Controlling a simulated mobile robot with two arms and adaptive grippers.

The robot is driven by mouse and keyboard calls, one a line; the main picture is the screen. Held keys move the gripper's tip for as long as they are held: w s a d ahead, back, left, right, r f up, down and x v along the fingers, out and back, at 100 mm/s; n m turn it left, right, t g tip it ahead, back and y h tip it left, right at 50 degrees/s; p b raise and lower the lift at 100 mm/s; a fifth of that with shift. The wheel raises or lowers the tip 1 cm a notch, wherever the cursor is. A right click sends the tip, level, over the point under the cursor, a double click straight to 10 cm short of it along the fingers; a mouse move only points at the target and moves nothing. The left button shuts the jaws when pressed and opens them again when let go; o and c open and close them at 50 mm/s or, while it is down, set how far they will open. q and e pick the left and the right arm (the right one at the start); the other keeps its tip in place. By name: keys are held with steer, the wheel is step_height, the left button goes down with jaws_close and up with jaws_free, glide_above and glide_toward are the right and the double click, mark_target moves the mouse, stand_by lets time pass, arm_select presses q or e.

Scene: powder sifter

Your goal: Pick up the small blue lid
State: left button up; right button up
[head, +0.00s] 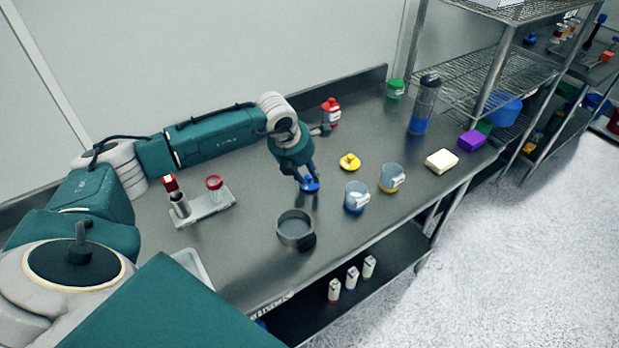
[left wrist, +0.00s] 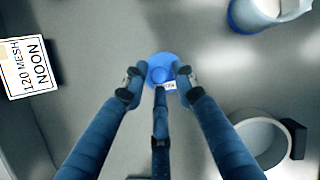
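The small blue lid (head: 311,185) lies on the steel table, below my left gripper (head: 306,176). In the left wrist view the lid (left wrist: 158,58) is round and blue with a raised knob in its middle. My left gripper's fingers (left wrist: 159,76) are spread around the knob, with a visible gap to it on both sides. The third finger comes from below and partly covers the lid's near side. My right gripper is in neither view.
A yellow lid (head: 350,161) and two beakers, blue-based (head: 356,197) and yellow-based (head: 391,178), stand to the right. A round sieve pan (head: 295,228) is in front. A red-capped bottle (head: 331,111) stands behind. A metal stand (head: 212,206) is left.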

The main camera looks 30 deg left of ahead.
arm_select(q)
steer(key=shift+w+f, duration=0.15)
steer(key=shift+f, duration=0.3)
steer(key=c, duration=0.5)
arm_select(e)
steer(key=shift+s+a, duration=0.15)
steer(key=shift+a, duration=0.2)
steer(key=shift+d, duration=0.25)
